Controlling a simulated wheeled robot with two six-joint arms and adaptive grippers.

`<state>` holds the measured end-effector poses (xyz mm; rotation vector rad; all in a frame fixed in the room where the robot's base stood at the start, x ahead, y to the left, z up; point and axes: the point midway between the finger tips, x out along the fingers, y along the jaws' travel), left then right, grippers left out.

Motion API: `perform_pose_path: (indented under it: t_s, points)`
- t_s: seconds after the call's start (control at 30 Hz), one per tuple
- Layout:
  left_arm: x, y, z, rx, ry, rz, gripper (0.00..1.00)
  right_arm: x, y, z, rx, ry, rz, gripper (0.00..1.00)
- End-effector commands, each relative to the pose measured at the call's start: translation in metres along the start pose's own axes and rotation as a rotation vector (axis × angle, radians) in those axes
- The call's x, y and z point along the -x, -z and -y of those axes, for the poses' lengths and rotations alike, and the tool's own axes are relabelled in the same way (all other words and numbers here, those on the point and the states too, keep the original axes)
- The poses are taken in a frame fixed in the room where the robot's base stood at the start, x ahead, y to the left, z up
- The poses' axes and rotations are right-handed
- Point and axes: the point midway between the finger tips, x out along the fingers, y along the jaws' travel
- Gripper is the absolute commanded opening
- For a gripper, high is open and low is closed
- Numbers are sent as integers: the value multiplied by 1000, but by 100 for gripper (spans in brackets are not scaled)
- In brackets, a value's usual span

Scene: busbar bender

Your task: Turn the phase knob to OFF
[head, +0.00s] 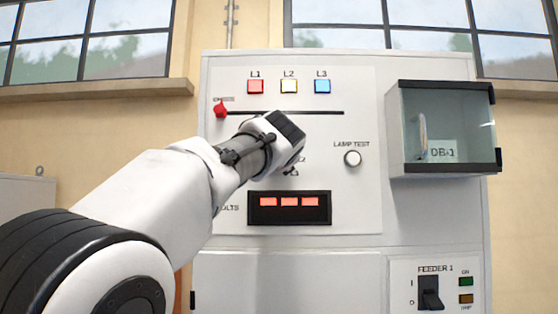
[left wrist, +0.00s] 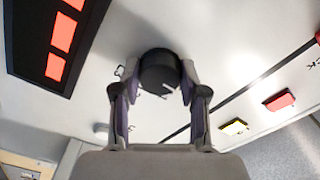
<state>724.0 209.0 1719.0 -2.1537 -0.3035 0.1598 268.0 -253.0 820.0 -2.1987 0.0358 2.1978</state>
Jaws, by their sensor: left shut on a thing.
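The phase knob (left wrist: 159,72) is a round black knob with a light pointer mark, on the white panel. In the left wrist view it sits between the two fingers of my left gripper (left wrist: 151,88), which are shut on it from both sides. In the head view my left gripper (head: 284,130) is against the panel below the lamps and covers the knob. Only part of the position lettering shows beside the gripper, so I cannot tell which position the knob points to. My right gripper is in neither view.
Above are red L1 (head: 255,87), yellow L2 (head: 289,86) and blue L3 (head: 322,86) lamps, and a slot with a red slider (head: 221,111). A lamp test button (head: 352,158) and lit display (head: 289,208) are near. A glass-fronted box (head: 444,128) juts out right, above a feeder switch (head: 430,293).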

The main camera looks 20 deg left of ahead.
Motion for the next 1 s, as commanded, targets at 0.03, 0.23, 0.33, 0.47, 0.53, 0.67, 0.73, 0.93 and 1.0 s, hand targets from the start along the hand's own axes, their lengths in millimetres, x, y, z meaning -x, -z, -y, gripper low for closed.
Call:
perform_pose_path:
  t_s: [0.03,0.23,0.33,0.47,0.53,0.67,0.73,0.93,1.0]
  points:
    - [2,3,5,6,8,-9,8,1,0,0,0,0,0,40]
    - [2,3,5,8,7,-9,8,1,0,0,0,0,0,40]
    - [2,3,5,8,7,-8,8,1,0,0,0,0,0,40]
    - [2,2,4,7,6,-7,68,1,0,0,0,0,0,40]
    - [1,2,4,7,5,-5,68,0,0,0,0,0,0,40]
    - [1,1,2,6,3,-3,68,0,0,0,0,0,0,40]
    - [1,1,2,5,2,-3,68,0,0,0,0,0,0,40]
    - [20,2,2,3,3,-3,68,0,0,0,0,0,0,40]
    - [33,2,2,3,3,-3,68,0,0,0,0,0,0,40]
